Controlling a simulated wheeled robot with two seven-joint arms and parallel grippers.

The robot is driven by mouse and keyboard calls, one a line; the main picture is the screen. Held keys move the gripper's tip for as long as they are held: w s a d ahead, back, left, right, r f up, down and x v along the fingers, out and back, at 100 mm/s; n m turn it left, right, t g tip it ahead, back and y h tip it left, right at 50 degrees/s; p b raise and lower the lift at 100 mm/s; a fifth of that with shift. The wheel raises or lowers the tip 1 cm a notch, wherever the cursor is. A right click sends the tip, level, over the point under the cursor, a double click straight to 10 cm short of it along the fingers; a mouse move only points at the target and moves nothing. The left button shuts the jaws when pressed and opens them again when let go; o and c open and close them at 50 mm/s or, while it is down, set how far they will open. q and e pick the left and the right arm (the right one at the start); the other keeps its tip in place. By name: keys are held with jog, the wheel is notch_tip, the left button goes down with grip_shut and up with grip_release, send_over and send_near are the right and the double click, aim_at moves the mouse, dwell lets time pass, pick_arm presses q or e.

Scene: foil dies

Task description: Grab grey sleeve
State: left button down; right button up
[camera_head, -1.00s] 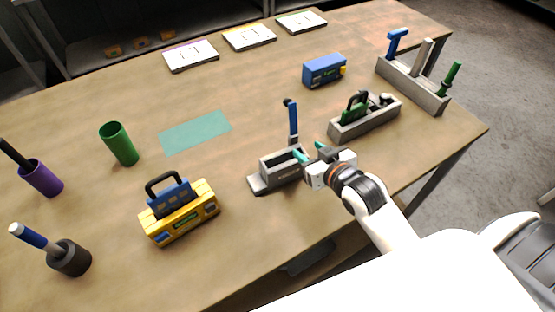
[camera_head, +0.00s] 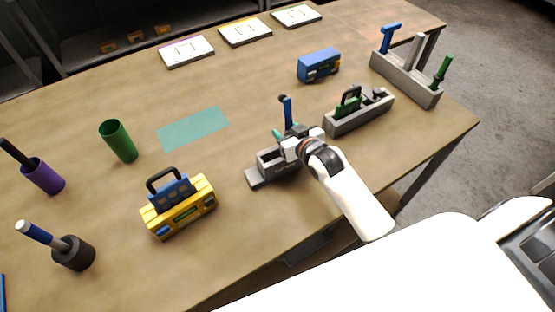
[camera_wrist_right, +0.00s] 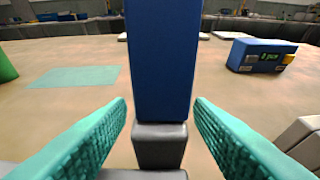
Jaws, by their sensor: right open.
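A short dark grey cylinder (camera_head: 72,253) stands at the table's front left, with a blue and white handle leaning out of it. It is the only sleeve-like grey thing I can make out. My right gripper (camera_head: 284,136) is far to its right, at a grey press-like stand (camera_head: 257,180) with an upright blue lever (camera_head: 288,111). In the right wrist view the blue lever (camera_wrist_right: 162,60) rises between the open teal fingers, with a grey collar (camera_wrist_right: 160,145) at its lower end. Gaps show on both sides of it. My left gripper is out of view.
A yellow and blue device (camera_head: 180,208), a green cup (camera_head: 120,142) and a purple cup (camera_head: 43,177) stand on the left. A grey tray (camera_head: 345,128), a tool rack (camera_head: 420,92) and a blue box (camera_head: 318,65) are on the right. The teal mat (camera_head: 192,128) is bare.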

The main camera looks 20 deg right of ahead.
grip_shut()
